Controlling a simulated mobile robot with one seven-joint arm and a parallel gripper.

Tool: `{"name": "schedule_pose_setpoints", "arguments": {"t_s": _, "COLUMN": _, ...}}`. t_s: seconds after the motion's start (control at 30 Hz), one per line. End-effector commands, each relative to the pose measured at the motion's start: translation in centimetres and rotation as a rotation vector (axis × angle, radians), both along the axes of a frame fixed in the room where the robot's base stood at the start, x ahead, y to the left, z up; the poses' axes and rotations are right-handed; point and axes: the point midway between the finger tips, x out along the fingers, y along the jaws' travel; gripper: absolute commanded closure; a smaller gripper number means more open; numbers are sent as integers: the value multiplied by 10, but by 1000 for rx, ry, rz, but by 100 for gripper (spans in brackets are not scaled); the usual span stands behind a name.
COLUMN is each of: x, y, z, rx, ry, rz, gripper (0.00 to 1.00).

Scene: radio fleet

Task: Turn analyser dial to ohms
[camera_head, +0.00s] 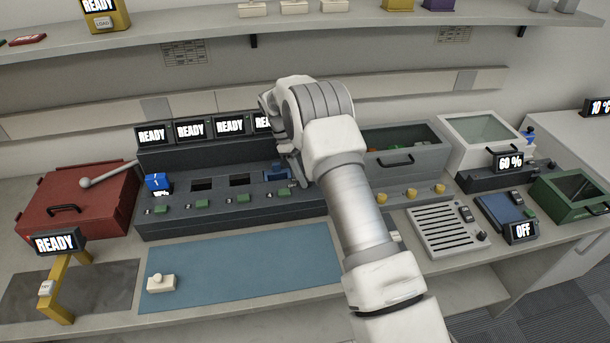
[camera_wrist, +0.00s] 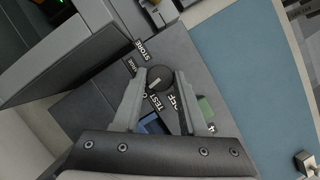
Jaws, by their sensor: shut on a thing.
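My gripper (camera_wrist: 160,85) has its two fingers on either side of a round dark dial (camera_wrist: 158,75) and is shut on it. The dial's pale pointer mark shows, and the lettering around it includes STORE and TEST; other words are partly covered. No ohms mark can be read. In the head view my gripper (camera_head: 290,165) is at the right end of the dark bank (camera_head: 235,212), and my arm hides the dial. A blue item (camera_head: 275,172) sits in the bank beside my gripper. I cannot tell which unit is the analyser.
Several READY displays (camera_head: 190,129) line the back of the bank. A blue mat (camera_head: 250,270) with a small pale block (camera_head: 160,283) lies in front. To the right are a grey bin (camera_head: 400,160), a slotted panel (camera_head: 440,232) and an OFF display (camera_head: 523,231). A shelf (camera_head: 200,27) runs above.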

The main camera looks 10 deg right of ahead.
Motion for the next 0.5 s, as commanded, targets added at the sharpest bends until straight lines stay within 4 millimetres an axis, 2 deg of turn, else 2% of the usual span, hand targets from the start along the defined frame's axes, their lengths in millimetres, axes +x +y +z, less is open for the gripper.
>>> {"name": "schedule_pose_setpoints", "arguments": {"t_s": 0.2, "x": 0, "y": 0, "z": 0, "rx": 2, "ry": 1, "rz": -95, "gripper": 100}}
{"name": "schedule_pose_setpoints", "arguments": {"t_s": 0.5, "x": 1, "y": 0, "z": 0, "rx": 1, "ry": 0, "rz": -142, "gripper": 100}}
